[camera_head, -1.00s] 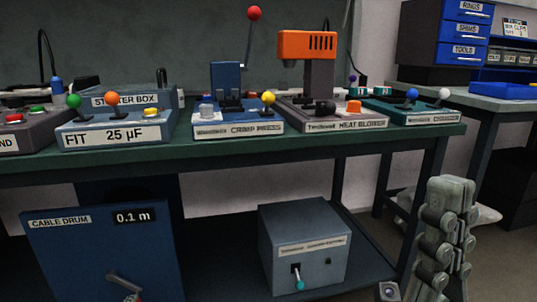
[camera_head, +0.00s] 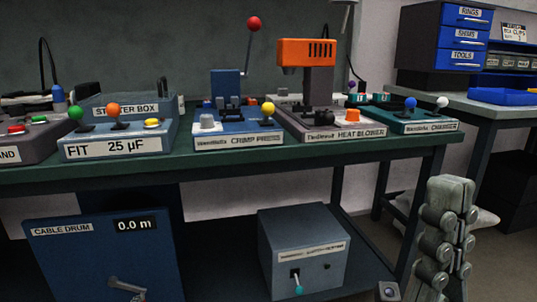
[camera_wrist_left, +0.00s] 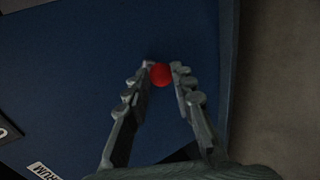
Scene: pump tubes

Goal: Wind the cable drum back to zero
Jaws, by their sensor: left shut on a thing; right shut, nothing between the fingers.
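The blue cable drum box (camera_head: 80,262) stands under the bench at the lower left, and its display (camera_head: 135,224) reads 0.0 m. A grey crank arm (camera_head: 125,286) sits on its front, its lower part cut off by the picture's edge. In the left wrist view, my left gripper (camera_wrist_left: 160,72) is shut on a red knob (camera_wrist_left: 160,75) in front of the blue panel (camera_wrist_left: 90,60). My right gripper (camera_head: 454,183) is shut and empty, pointing up at the lower right, away from the drum.
A grey-blue box (camera_head: 305,247) with a small teal-tipped lever stands on the lower shelf. A side bench with blue drawers (camera_head: 466,36) stands right.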

